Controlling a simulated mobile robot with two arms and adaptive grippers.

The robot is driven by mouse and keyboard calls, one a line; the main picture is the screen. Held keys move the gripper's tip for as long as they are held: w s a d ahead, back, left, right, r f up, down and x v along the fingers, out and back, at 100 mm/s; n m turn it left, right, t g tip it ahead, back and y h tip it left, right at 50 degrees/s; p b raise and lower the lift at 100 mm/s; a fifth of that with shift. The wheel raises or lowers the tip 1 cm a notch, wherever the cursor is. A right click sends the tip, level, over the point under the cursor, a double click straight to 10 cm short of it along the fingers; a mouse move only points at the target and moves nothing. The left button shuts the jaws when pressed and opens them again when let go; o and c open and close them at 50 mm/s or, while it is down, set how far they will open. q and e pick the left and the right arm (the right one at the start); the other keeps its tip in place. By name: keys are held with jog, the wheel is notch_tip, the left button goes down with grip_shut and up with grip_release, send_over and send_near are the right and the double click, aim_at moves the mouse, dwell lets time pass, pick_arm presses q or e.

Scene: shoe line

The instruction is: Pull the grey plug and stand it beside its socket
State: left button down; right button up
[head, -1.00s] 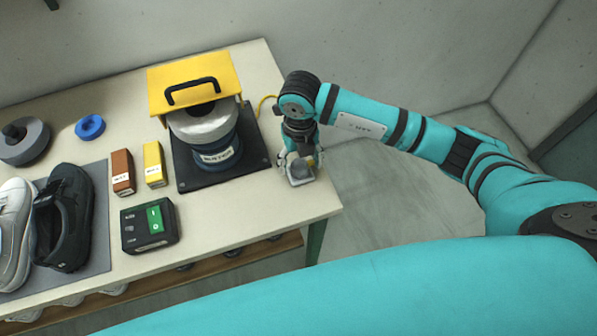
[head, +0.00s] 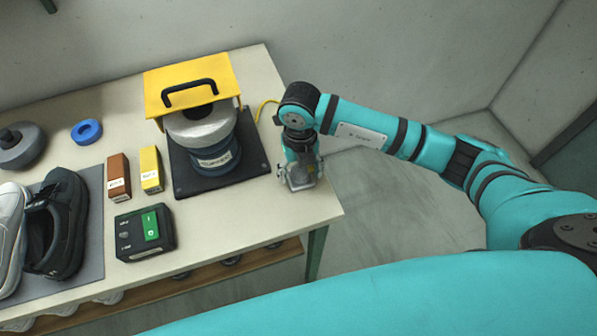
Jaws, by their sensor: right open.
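My right gripper (head: 298,184) is open and points down at the right end of the table. A small light-grey piece shows at its fingertips; I cannot tell whether it is the grey plug, its socket or part of the gripper. A yellow cord (head: 262,108) leaves the buffing machine (head: 212,158) and passes out of sight behind my right wrist. The grey plug and its socket cannot be made out separately, as the gripper covers that spot. My left gripper is not in view.
The machine with its yellow hood (head: 190,82) stands left of the gripper on a black base plate (head: 255,178). A switch box (head: 145,233), brown block (head: 118,176), yellow block (head: 151,169), blue ring (head: 87,131) and dark shoe (head: 56,225) lie further left. The table's front right (head: 270,215) is clear.

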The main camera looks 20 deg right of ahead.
dwell(0.6)
grip_shut()
dwell(0.4)
jog(key=shift+r, duration=0.2)
jog(key=shift+r+p, duration=1.9)
jog(key=shift+r, duration=0.95)
